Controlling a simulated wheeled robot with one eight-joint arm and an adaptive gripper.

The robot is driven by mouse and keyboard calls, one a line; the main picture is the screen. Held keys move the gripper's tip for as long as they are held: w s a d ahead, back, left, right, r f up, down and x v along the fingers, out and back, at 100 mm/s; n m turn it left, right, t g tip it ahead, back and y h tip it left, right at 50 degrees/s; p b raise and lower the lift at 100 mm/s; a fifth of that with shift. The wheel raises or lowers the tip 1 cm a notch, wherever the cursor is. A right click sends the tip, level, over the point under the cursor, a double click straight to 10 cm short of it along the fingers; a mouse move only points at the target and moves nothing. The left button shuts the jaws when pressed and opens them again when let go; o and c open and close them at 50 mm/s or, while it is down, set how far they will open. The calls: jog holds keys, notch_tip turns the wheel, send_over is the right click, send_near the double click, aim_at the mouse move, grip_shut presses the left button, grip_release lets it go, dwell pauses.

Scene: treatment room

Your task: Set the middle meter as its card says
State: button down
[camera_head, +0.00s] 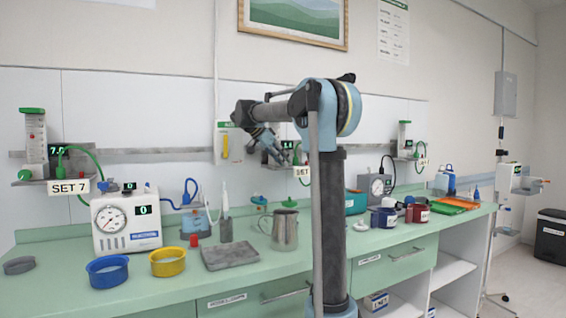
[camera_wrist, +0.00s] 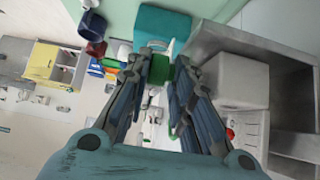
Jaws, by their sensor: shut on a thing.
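The middle meter (camera_head: 287,145) is mounted on the wall rail, mostly hidden behind my arm; part of its lit green display shows, ending in what looks like a 4. Its card (camera_head: 302,171) hangs below and reads "SET", with the number hidden by my arm. My gripper (camera_head: 289,155) is at the front of this meter. In the wrist view, its fingers (camera_wrist: 164,68) are closed around a green part (camera_wrist: 162,75), which seems to be the meter's knob. The middle flow tube is not visible.
The left meter (camera_head: 35,135) reads about 7.0 above a "SET 7" card (camera_head: 69,187). The right meter (camera_head: 404,138) has a partly hidden card. The counter below holds a gauge box (camera_head: 126,222), blue bowl (camera_head: 108,271), yellow bowl (camera_head: 167,262), metal jug (camera_head: 285,229) and dark jars.

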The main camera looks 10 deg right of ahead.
jog(key=shift+s+f+h, duration=0.15)
jog(key=shift+s+h, duration=0.05)
jog(key=shift+h, duration=0.2)
jog(key=c, duration=1.5)
grip_release()
jog(key=shift+a, duration=0.1)
jog(key=v, duration=1.2)
dwell(0.6)
